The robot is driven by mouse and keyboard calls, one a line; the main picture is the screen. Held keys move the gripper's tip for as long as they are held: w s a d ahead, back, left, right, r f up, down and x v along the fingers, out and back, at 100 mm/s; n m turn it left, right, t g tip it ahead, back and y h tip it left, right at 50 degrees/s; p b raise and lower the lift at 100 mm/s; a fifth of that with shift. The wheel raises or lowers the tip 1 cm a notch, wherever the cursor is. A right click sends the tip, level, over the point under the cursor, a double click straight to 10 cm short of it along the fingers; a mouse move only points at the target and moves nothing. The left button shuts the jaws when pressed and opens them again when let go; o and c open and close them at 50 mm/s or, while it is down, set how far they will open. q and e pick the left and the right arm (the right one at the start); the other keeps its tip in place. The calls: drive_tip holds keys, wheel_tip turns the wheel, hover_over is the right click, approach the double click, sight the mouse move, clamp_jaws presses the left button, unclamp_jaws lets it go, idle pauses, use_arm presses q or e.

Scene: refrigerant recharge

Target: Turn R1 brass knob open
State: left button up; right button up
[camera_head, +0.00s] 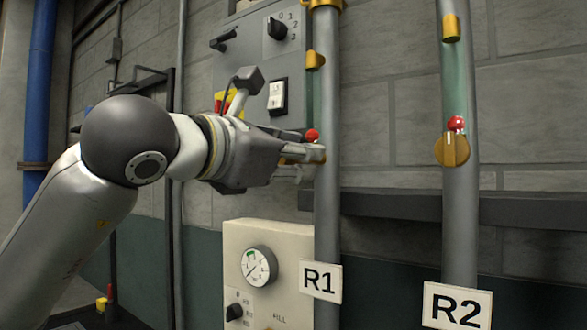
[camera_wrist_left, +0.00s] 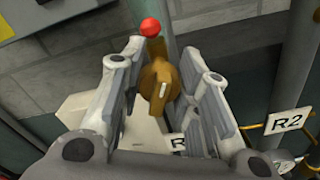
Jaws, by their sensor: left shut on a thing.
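The R1 brass knob (camera_wrist_left: 158,82) sits on the R1 pipe (camera_head: 327,190), with a red ball (camera_wrist_left: 150,27) at its upper end in the left wrist view. In the head view the knob is mostly hidden by my left gripper, and its red ball (camera_head: 312,135) shows above the fingers. My left gripper (camera_head: 318,153) is at the knob, its fingers on either side of it and shut on it. The fingers also show in the left wrist view (camera_wrist_left: 163,88). The R1 label (camera_head: 320,281) is lower on the pipe. My right gripper is not in view.
The R2 pipe (camera_head: 459,220) stands to the right with its own brass knob (camera_head: 452,150). A grey switch panel (camera_head: 262,60) is behind my left gripper. A beige gauge box (camera_head: 285,240) stands below it. A dark ledge (camera_head: 400,205) runs along the wall.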

use_arm(q)
drive_tip(key=m+b, duration=0.1)
drive_tip(key=m, duration=0.4)
drive_tip(key=shift+m+b, duration=0.3)
drive_tip(key=shift+b, duration=0.1)
drive_tip(key=m, duration=0.3)
drive_tip(key=shift+m, duration=0.3)
drive_tip(key=shift+d+f+m+b, duration=0.1)
drive_tip(key=shift+m+b, duration=0.25)
drive_tip(key=shift+m, duration=1.35)
drive_tip(key=o, duration=1)
drive_tip(key=shift+s, duration=0.1)
